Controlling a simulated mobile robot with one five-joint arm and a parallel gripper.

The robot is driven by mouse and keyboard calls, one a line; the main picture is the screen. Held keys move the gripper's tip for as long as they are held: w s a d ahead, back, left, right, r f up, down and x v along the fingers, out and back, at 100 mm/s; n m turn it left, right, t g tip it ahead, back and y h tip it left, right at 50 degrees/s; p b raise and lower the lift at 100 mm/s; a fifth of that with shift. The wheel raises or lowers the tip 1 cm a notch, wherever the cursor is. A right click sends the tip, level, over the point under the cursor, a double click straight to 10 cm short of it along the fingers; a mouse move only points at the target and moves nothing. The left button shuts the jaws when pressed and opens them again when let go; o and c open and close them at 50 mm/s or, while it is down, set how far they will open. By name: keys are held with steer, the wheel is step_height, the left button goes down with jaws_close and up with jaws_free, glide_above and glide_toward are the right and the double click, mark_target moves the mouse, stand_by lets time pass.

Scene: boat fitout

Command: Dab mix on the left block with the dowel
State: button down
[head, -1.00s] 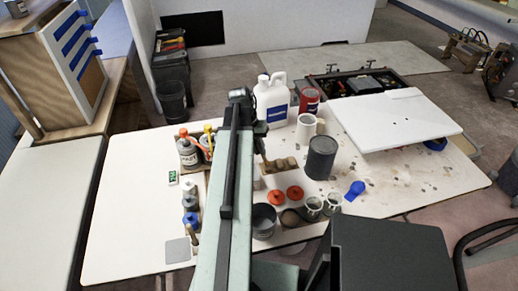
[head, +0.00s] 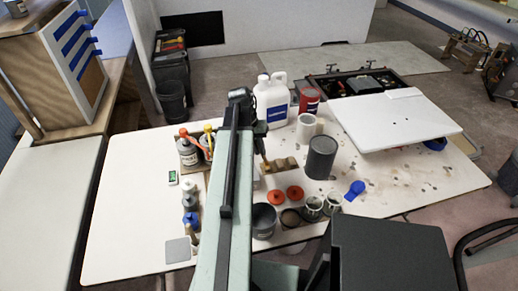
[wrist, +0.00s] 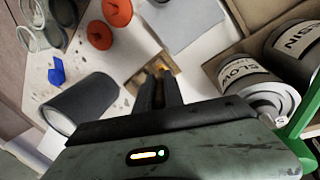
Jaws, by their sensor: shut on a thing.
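My gripper (wrist: 160,92) points down at the table in the wrist view, its two dark fingers close together on a thin tan piece that looks like the dowel (wrist: 159,69). Most of the dowel is hidden by the fingers. Just below lies a small tan wooden piece (wrist: 137,79) with blocks on it. In the head view this wooden piece (head: 285,164) lies on the white table right of my arm, with the gripper (head: 261,130) above its left end. I cannot tell the left block apart or whether the dowel touches it. Which pot holds the mix is unclear.
A dark grey can (head: 320,158) and a white mug (head: 306,128) stand close right of the gripper. Two red lids (head: 276,197), a dark pot (head: 264,221) and clear cups (head: 333,204) are nearer. Labelled bottles (head: 187,154) stand left.

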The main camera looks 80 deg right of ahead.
steer(key=shift+r+p, duration=3.55)
steer(key=shift+f, duration=0.1)
